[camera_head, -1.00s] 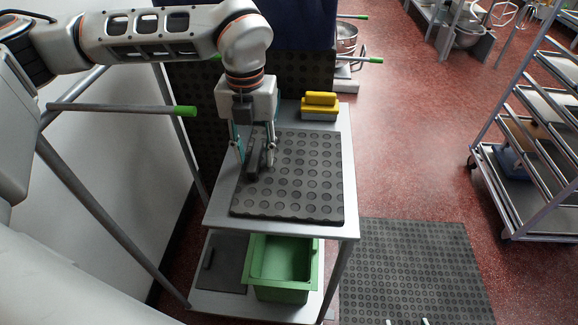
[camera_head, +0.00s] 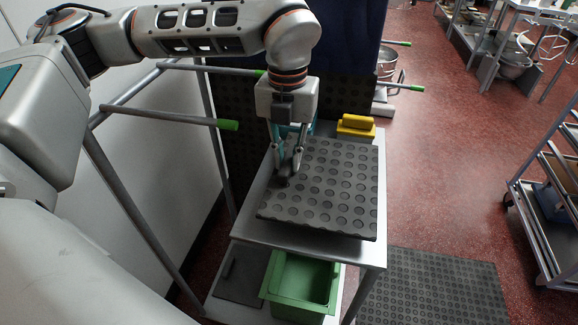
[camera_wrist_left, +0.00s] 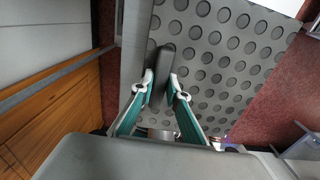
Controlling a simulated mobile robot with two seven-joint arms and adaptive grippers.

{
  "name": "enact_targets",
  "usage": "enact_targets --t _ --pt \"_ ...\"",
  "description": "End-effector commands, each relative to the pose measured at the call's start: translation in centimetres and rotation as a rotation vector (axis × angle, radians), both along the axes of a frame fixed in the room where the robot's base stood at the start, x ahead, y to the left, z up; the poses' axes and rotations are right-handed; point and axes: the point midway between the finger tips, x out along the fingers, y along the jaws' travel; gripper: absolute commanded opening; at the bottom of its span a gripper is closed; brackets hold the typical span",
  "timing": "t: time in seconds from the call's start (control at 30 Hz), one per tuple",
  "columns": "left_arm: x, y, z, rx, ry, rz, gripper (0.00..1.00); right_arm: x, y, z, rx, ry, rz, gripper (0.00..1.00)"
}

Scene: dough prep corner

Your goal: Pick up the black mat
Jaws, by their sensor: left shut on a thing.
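The black mat (camera_head: 325,193) is a thick dark slab with rows of round dimples and a dark handle near its left edge. It appears a little above the metal table, with a shadow under its front edge. My left gripper (camera_head: 287,168) points down at the mat's left side and is shut on its handle. In the left wrist view the handle (camera_wrist_left: 158,66) sits between the fingertips (camera_wrist_left: 160,82), and the mat (camera_wrist_left: 225,50) spreads out beyond them. My right gripper is not in view.
A yellow block-like object (camera_head: 356,126) stands behind the mat on the metal table (camera_head: 300,243). A green bin (camera_head: 303,281) is on the shelf below. Another dimpled mat (camera_head: 435,287) lies on the floor. A rack (camera_head: 545,225) stands right. Green-tipped bars (camera_head: 185,120) are at left.

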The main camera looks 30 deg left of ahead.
Motion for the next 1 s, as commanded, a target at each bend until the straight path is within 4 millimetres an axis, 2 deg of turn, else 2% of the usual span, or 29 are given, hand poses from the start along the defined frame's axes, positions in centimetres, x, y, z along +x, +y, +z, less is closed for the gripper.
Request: enact_targets --t 0.03,0.3,0.5,0.73,1.0 --pt "0.2 -0.1 1.6 -0.002 -0.009 0.001 0.00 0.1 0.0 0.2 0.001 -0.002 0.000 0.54" --pt "0.1 -0.1 8.9 -0.003 -0.010 0.001 0.00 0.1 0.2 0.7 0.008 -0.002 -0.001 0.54" --pt "0.1 0.0 13.2 -0.001 -0.007 0.001 0.00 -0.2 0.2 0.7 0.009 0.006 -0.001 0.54" --pt "0.1 0.0 15.8 -0.001 -0.004 0.001 0.00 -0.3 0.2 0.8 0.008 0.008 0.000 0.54" --pt "0.0 0.0 16.4 -0.001 -0.001 0.000 0.00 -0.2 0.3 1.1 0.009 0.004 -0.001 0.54"
